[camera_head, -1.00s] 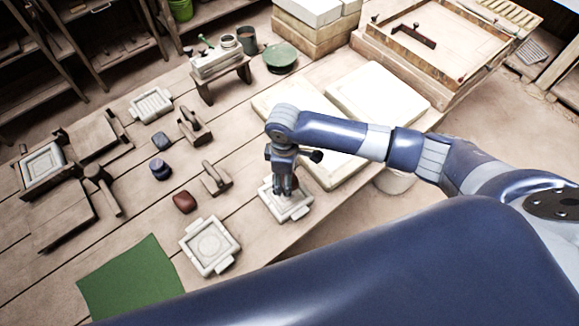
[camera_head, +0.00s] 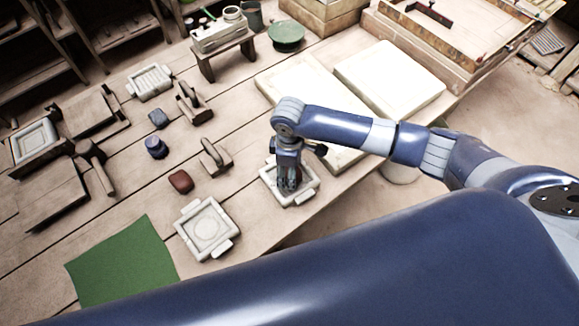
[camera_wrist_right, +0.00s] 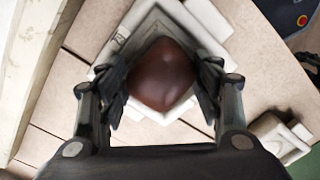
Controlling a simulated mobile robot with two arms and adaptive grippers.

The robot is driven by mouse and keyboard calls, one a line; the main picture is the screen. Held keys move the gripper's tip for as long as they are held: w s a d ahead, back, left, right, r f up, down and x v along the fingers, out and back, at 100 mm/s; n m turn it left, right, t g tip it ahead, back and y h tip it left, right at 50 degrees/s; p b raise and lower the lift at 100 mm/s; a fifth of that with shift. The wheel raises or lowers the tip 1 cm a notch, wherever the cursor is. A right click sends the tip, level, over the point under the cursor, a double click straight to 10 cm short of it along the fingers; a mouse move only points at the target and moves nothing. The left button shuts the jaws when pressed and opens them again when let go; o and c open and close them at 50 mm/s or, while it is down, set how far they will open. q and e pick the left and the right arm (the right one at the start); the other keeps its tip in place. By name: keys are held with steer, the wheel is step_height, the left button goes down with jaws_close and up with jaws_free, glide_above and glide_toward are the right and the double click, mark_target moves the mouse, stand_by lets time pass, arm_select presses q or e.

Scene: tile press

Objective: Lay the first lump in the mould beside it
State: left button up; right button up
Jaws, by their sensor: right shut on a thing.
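My right gripper (camera_head: 289,190) points down over a pale square mould (camera_head: 309,187) near the table's front edge. In the right wrist view the gripper (camera_wrist_right: 160,88) is shut on a smooth reddish-brown lump (camera_wrist_right: 162,75). The lump is over the mould's middle, with the mould's pale rim (camera_wrist_right: 207,18) showing around it; I cannot tell whether it touches the bottom. In the head view the fingers hide the lump. Another reddish-brown lump (camera_head: 181,181) lies on the table to the left. A second pale mould (camera_head: 207,228) lies empty nearby. My left gripper is not in view.
A wooden-handled tool (camera_head: 215,158) stands left of the mould. A green cloth (camera_head: 122,262) lies at the front left. Large pale slabs (camera_head: 388,80) lie behind my right arm.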

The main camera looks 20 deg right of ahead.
steer(key=o, duration=1.3)
